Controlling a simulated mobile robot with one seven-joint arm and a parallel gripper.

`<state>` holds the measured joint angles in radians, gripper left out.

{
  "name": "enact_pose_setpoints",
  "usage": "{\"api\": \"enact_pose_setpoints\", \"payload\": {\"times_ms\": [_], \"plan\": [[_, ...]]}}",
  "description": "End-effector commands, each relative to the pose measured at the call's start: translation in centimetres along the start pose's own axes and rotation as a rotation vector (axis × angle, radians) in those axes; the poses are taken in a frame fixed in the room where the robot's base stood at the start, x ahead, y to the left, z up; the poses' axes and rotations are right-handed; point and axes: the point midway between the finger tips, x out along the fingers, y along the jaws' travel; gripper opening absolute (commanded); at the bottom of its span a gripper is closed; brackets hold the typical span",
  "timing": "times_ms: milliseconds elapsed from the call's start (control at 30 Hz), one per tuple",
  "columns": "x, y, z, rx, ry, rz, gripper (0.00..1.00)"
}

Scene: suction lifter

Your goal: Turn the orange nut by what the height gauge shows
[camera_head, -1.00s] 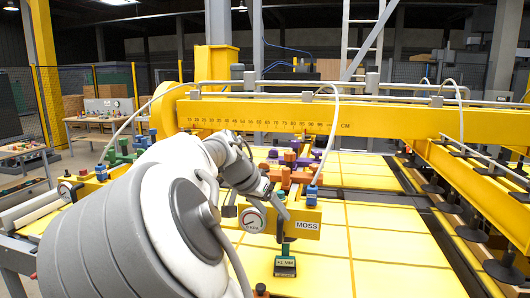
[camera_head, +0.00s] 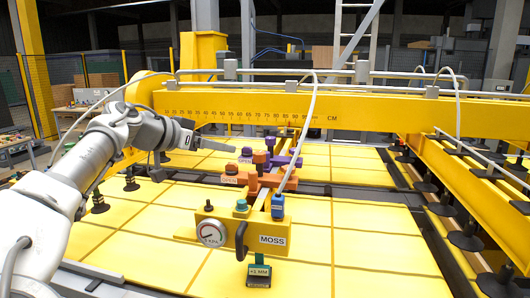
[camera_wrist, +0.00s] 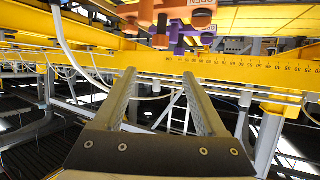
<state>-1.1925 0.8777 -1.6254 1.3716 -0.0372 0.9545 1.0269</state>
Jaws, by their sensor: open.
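Several orange cross-handled pieces (camera_head: 272,181) sit on the yellow beam beyond the MOSS block; I cannot tell which is the orange nut. Orange (camera_wrist: 202,18) also shows at the top of the upside-down wrist view, beside an OPEN label. The height gauge appears to be the small dark green block (camera_head: 258,270) marked "+1 MM", below the front of the MOSS block. My gripper (camera_head: 232,147) is left of the orange and purple pieces, apart from them. Its two fingers (camera_wrist: 159,75) are spread in the wrist view, with nothing between them.
The yellow MOSS block (camera_head: 230,222) carries a round kPa dial (camera_head: 212,233), a black lever (camera_head: 241,240) and a blue knob (camera_head: 278,206). Purple pieces (camera_head: 281,161) stand behind the orange ones. A yellow beam with a CM scale (camera_head: 350,115) crosses behind. Suction cups (camera_head: 467,235) hang at right.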

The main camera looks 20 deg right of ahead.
Motion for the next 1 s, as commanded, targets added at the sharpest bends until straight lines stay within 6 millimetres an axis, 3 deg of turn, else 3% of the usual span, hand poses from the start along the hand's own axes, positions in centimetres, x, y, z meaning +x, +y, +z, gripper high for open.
{"api": "enact_pose_setpoints", "payload": {"times_ms": [133,267,700,1000], "plan": [[0.6,-0.1,-0.1,0.000,0.003,0.000,0.74],[2.5,0.0,-0.2,0.001,0.001,0.002,0.74],[12.1,0.1,-0.3,0.001,0.001,0.004,0.74],[16.5,0.0,-0.2,-0.001,0.002,0.000,0.74]]}}
